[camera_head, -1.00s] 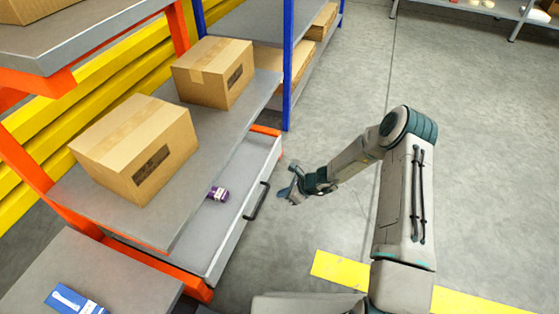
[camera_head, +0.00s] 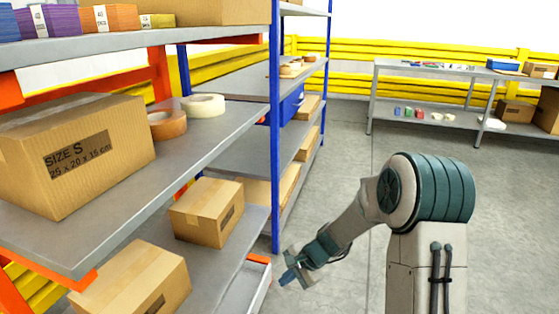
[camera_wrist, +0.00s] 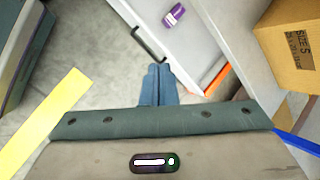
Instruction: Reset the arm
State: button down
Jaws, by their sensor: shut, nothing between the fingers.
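My gripper (camera_head: 289,277) hangs at the end of my bent arm in the head view, over the floor beside the shelf and just right of the open drawer. In the wrist view, its two blue fingers (camera_wrist: 158,72) are together with nothing between them. The drawer (camera_wrist: 185,50) is pulled out ahead of the fingers, with a dark handle (camera_wrist: 148,44) on its front. A small purple item (camera_wrist: 174,14) lies in it. In the head view only a corner of the drawer (camera_head: 258,279) shows.
A shelf (camera_head: 225,135) on the left holds cardboard boxes (camera_head: 205,211) and tape rolls (camera_head: 203,105). A blue upright (camera_head: 276,130) stands close behind my gripper. A grey table (camera_head: 425,112) is at the back. The floor (camera_head: 345,185) between is clear.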

jog(key=s+d+r+n+h+p, duration=0.2)
jog(key=s+r+p, duration=0.4)
jog(key=r, duration=0.7)
jog(key=s+d+r+n+t+h+p, duration=0.1)
jog(key=s+d+r+n+p, duration=0.3)
jog(key=s+r, duration=0.5)
jog(key=s+d+r+n+h+p, duration=0.3)
jog(key=s+d+r+p, duration=0.4)
jog(key=r, duration=1)
jog(key=shift+s+n+p, duration=0.6)
jog(key=shift+s+p, duration=0.25)
jog(key=shift+p, duration=0.15)
